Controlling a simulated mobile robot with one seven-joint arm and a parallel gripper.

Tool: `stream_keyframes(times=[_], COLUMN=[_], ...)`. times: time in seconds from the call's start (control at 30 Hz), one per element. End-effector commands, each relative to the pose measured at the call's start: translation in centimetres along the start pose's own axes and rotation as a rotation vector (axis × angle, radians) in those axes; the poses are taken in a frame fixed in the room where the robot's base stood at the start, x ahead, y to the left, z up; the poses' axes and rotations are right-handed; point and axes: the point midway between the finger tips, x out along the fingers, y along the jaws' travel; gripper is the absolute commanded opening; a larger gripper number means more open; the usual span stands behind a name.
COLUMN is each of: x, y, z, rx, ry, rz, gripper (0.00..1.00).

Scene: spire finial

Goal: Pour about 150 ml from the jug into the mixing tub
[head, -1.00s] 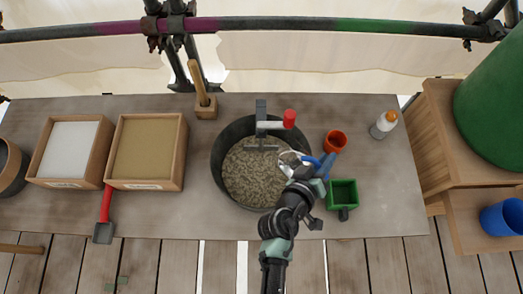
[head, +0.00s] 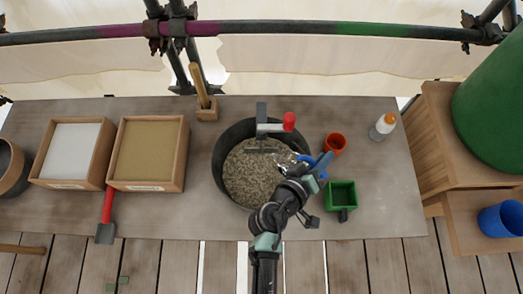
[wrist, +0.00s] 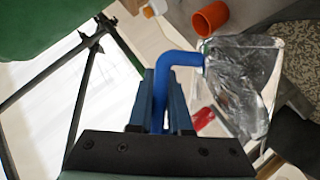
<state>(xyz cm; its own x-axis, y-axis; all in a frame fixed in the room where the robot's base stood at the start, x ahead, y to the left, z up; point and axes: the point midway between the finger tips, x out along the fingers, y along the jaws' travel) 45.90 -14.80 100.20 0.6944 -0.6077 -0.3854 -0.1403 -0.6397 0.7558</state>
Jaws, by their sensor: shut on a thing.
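The clear jug (wrist: 240,85) has a blue handle (wrist: 170,60), and my gripper (wrist: 162,95) is shut on that handle. In the head view my gripper (head: 318,168) is above the right side of the mixing tub, and the jug is mostly hidden by my wrist. The jug looks tilted in the wrist view; its liquid level and any stream cannot be made out. The mixing tub (head: 218,165) is a round black tub holding a grey-brown grainy mix. A stirrer with a red knob (head: 289,121) stands at its back edge.
An orange cup (head: 335,143), a white bottle with an orange cap (head: 382,128) and a green box (head: 341,196) stand right of the tub. A pipe (head: 270,27) crosses behind.

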Motion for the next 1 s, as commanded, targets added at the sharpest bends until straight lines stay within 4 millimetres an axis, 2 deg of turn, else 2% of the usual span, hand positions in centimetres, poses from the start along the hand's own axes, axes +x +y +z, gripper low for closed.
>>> stream_keyframes(times=[0.3, 1.0], x=[-0.42, -0.44], y=[0.51, 0.24], z=[-0.92, -1.07], rx=[-0.056, -0.096], ry=[-0.009, -0.019], rz=[0.024, 0.040], gripper=[0.00, 0.00])
